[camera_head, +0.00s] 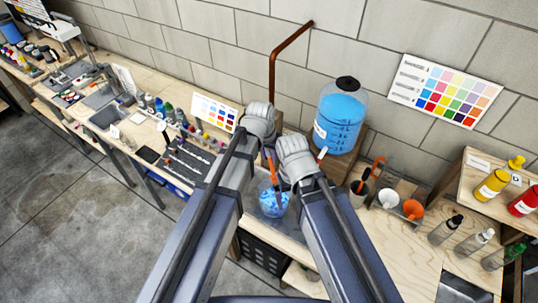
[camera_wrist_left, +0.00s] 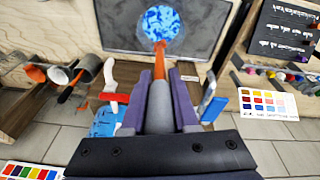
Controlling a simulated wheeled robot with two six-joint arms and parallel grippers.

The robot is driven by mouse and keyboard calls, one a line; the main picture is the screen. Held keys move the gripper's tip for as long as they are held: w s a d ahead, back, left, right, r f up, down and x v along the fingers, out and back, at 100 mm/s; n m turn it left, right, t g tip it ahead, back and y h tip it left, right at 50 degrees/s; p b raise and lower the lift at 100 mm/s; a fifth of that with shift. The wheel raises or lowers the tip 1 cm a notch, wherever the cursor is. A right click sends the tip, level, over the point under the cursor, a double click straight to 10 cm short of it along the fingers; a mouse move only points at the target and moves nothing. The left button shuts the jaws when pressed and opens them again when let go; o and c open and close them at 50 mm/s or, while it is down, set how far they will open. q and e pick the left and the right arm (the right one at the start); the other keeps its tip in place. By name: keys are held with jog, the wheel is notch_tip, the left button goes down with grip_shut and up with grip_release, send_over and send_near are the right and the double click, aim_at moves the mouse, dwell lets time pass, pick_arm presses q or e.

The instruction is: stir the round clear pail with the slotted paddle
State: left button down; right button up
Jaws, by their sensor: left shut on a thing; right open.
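The round clear pail (camera_head: 275,205) stands on a grey tray, holding blue and white swirled liquid. It also shows at the top of the left wrist view (camera_wrist_left: 161,22). The slotted paddle has an orange shaft (camera_head: 272,172) and a grey handle (camera_wrist_left: 160,108). Its shaft reaches down into the pail; its lower end is hidden in the liquid. My left gripper (camera_wrist_left: 159,98) is shut on the grey handle, above the pail. My right gripper (camera_head: 296,163) is open beside it on the right; its fingers are mostly hidden behind its own wrist.
A large blue water jug (camera_head: 341,118) with a tap stands close behind on the right. A copper pipe (camera_head: 274,80) rises at the wall. Dark tool strips (camera_head: 190,158) are on the left bench.

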notch_tip(320, 180, down, 18)
jog(key=b, duration=1.7)
jog(key=shift+r, duration=0.25)
